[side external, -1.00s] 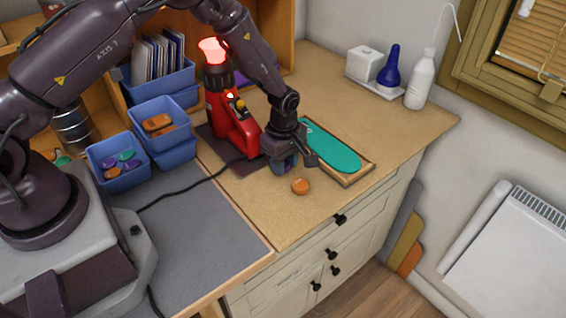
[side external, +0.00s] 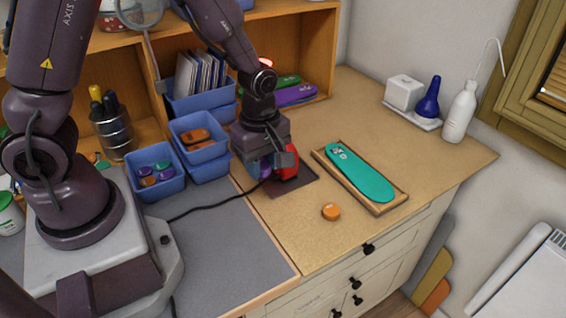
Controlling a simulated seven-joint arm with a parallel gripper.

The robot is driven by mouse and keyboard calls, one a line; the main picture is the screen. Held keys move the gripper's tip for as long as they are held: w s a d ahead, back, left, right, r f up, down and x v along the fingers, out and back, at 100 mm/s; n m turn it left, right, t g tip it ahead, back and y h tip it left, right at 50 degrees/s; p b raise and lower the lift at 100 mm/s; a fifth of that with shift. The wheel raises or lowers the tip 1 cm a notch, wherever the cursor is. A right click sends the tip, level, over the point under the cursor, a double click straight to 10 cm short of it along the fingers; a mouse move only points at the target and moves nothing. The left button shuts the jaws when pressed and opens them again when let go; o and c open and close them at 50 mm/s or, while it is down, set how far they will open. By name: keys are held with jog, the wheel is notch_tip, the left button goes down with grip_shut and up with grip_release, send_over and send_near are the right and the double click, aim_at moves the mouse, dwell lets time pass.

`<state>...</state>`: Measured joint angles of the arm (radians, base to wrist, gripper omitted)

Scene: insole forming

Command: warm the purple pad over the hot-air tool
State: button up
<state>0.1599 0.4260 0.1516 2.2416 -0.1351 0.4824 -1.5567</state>
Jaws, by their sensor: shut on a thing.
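My gripper (side external: 272,166) points down beside the red hot-air tool (side external: 288,166) and is shut on a small purple pad (side external: 264,170), only part of which shows between the jaws. My arm covers most of the tool. A bit of the red base shows to the right of the jaws, and a small red glow at the top (side external: 266,62) shows behind my wrist. The pad looks level with the tool's lower body, below the glowing top. I cannot tell how far apart the pad and the tool are.
A teal insole (side external: 362,176) lies on a wooden board (side external: 384,208) to the right, with an orange disc (side external: 331,211) in front. Blue bins (side external: 160,190) stand on the left. A black cable (side external: 205,208) crosses the grey mat. A white bottle (side external: 461,112) stands at the back right.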

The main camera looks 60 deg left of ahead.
jog(key=w+a+r, duration=0.1)
jog(key=a+r, duration=1.5)
jog(key=r, duration=0.1)
jog(key=shift+w+a+f, duration=0.1)
jog(key=shift+w+a, duration=0.6)
jog(key=shift+w, duration=0.85)
jog(key=shift+w+a+f, duration=0.15)
jog(key=shift+w+a, duration=0.5)
jog(key=shift+w, duration=0.9)
jog(key=shift+w+a+f, duration=0.1)
jog(key=shift+w+a, duration=0.6)
jog(key=shift+w, duration=0.85)
jog(key=s+d+r, duration=0.1)
jog(key=s+d, duration=0.3)
jog(key=s, duration=0.5)
jog(key=shift+d, duration=0.2)
